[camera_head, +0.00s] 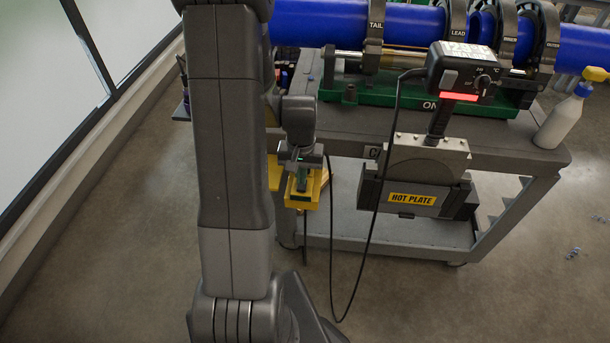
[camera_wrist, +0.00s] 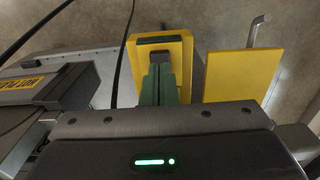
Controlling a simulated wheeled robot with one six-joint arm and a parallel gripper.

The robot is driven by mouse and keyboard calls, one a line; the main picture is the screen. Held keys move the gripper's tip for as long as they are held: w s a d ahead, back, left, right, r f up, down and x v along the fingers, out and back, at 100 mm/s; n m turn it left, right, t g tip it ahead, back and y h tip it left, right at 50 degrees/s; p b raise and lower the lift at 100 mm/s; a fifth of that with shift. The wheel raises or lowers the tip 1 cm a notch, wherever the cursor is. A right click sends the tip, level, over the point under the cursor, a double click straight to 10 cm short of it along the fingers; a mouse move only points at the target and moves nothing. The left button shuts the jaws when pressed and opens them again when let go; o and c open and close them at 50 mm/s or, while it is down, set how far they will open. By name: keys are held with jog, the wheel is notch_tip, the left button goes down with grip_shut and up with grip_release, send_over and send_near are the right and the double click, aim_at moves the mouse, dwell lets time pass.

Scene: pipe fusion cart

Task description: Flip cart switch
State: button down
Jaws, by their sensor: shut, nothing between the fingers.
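A yellow box (camera_wrist: 177,75) with a dark bar (camera_wrist: 160,40) on its face lies straight under my gripper in the wrist view. In the head view this yellow box (camera_head: 294,203) shows at the cart's (camera_head: 520,160) left front corner. My gripper (camera_wrist: 159,62) is shut and empty, its green fingers together and pointing at the box's face. In the head view my gripper (camera_head: 302,183) is over the box and hides part of it. I cannot tell whether the fingertips touch it. The switch itself is not clearly seen; the fingers may cover it.
A second yellow panel (camera_wrist: 242,76) is right of the box in the wrist view. A hot plate unit (camera_head: 412,198) hangs on the cart's front, with a black cable (camera_head: 372,240) looping down near my gripper. A white bottle (camera_head: 558,125) and blue pipe (camera_head: 320,22) are on the cart.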

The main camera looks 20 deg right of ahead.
notch_tip(320, 180, up, 5)
jog(key=p, duration=0.3)
jog(key=shift+f, duration=0.15)
